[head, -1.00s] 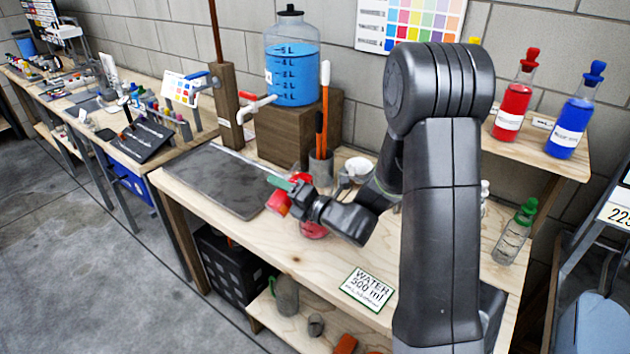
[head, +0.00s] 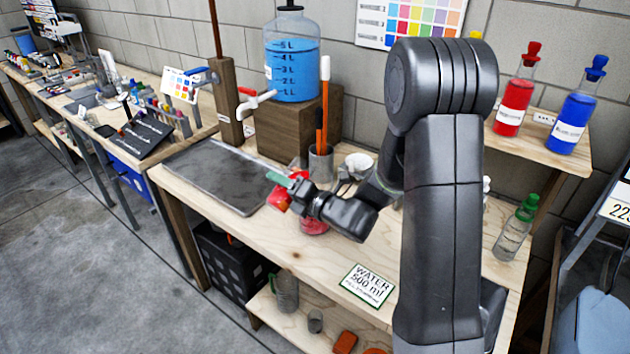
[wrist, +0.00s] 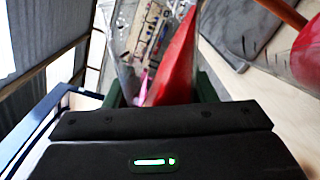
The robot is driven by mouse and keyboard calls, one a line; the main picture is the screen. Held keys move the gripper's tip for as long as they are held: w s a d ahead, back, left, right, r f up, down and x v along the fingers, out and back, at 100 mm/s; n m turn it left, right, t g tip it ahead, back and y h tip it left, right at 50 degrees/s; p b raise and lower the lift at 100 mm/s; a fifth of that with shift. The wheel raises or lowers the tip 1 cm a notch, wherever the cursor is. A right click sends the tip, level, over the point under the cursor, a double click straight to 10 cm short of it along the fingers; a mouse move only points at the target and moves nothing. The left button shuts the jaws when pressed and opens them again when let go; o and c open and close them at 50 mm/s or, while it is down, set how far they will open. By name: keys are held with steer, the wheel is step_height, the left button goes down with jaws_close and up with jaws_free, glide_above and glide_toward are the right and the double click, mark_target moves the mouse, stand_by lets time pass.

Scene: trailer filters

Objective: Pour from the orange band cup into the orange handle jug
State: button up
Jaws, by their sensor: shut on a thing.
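My gripper (head: 281,181), with green fingertips, is shut on a clear cup holding red liquid (head: 279,198), seen at the middle of the head view. The cup is tilted; its orange band cannot be made out. In the wrist view, the held cup (wrist: 175,62) shows clear wall and a slanted red mass between the fingers. A vessel with red contents (head: 314,224), likely the orange handle jug, stands on the bench below and right of the cup, partly hidden by my gripper. A red vessel (wrist: 308,52) shows at the wrist view's right edge. No falling stream can be made out.
A dark tray (head: 215,178) lies to the left on the bench. Behind are a blue-filled tank (head: 291,70) with a tap and a grey holder (head: 320,165) with orange-handled tools. A water sign (head: 367,286) lies in front. The bench around the sign is clear.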

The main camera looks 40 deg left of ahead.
step_height(320, 180, down, 2)
steer(key=shift+w+f+n+b, duration=0.1)
steer(key=shift+n+b, duration=0.5)
steer(key=shift+b, duration=0.25)
steer(key=r+n, duration=0.1)
steer(key=r, duration=0.1)
steer(key=shift+w+r+n, duration=0.2)
steer(key=shift+r+n, duration=0.1)
steer(key=shift+n, duration=0.1)
steer(key=shift+n+b, duration=0.35)
steer(key=shift+n, duration=0.25)
steer(key=shift+s+d+r, duration=0.1)
steer(key=shift+r, duration=0.2)
steer(key=shift+f, duration=0.15)
steer(key=shift+n+b, duration=0.45)
steer(key=shift+n, duration=0.05)
steer(key=f+b, duration=0.1)
steer(key=n+b, duration=0.1)
steer(key=b, duration=0.1)
steer(key=shift+s+f+n, duration=0.3)
steer(key=shift+s+f, duration=0.05)
steer(key=shift+s, duration=0.05)
step_height(320, 180, down, 7)
steer(key=s+n+b, duration=0.1)
steer(key=n+b, duration=0.4)
steer(key=b, duration=0.8)
steer(key=shift+s+f, duration=0.2)
steer(key=shift+s, duration=0.15)
